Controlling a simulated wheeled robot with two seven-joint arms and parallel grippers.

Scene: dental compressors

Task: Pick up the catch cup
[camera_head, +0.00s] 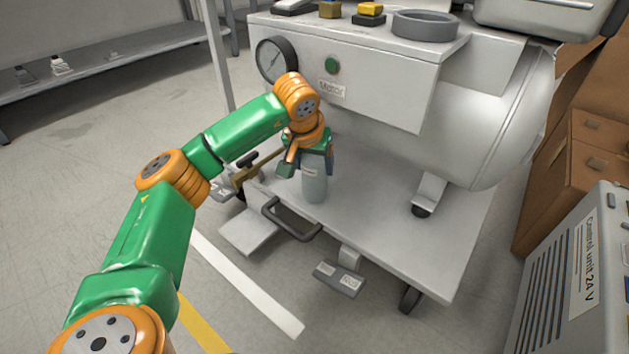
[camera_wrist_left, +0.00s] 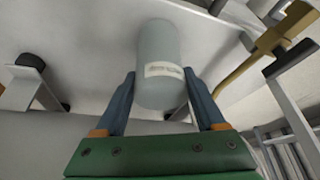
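The catch cup (camera_head: 314,185) is a grey-green cylinder with a pale label, upright at the left part of the cart's lower platform. It also shows in the left wrist view (camera_wrist_left: 160,50), between the two blue fingers. My left gripper (camera_head: 310,163) has one finger on each side of the cup. In the left wrist view the fingertips (camera_wrist_left: 160,73) lie right along the cup's sides; whether they press on it cannot be told. The cup's upper end is partly hidden by the gripper in the head view. My right gripper is not in view.
The white compressor housing (camera_head: 385,90) with a gauge (camera_head: 275,60) overhangs the cup closely. A dark handle (camera_head: 290,220) and a brass pipe (camera_head: 250,168) are beside it. The platform (camera_head: 390,230) is clear to the right. A control unit (camera_head: 575,285) stands at far right.

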